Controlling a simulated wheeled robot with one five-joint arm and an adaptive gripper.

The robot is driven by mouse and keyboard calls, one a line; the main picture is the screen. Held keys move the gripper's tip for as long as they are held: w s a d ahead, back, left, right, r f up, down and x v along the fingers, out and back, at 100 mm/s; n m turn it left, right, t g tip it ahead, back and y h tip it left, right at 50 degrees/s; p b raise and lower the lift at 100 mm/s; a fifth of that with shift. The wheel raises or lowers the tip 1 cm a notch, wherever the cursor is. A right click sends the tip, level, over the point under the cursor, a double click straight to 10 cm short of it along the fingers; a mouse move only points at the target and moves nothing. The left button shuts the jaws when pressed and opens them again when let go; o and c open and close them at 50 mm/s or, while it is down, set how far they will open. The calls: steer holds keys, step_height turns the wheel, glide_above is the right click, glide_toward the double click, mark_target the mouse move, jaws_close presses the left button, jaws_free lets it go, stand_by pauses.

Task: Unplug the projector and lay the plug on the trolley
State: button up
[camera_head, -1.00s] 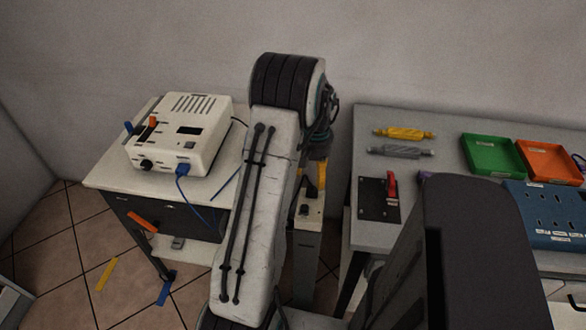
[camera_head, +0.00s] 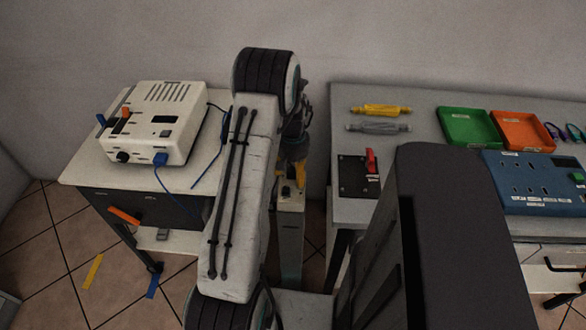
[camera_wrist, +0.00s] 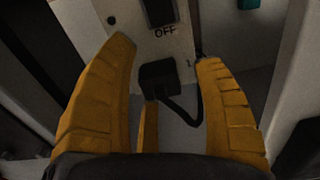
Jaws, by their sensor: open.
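In the wrist view my gripper (camera_wrist: 163,52) is open, its yellow fingers on either side of a black plug (camera_wrist: 158,82) with a black cable. The plug sits at a pale panel (camera_wrist: 150,45) below a dark switch marked OFF. I cannot tell whether the fingers touch it. In the head view my gripper (camera_head: 299,173) is partly hidden behind my arm, at the top of a narrow pale post (camera_head: 290,235). A white vented box (camera_head: 155,122), perhaps the projector, stands on a light-topped stand (camera_head: 85,170), perhaps the trolley. A blue plug (camera_head: 160,159) is in its front.
A grey bench (camera_head: 430,100) at right holds a green tray (camera_head: 468,126), an orange tray (camera_head: 522,131), a blue socket panel (camera_head: 535,183) and a red-handled switch (camera_head: 370,160). Blue cable hangs there.

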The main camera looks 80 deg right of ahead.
steer(key=shift+c, duration=0.5)
jaws_close()
stand_by(0.5)
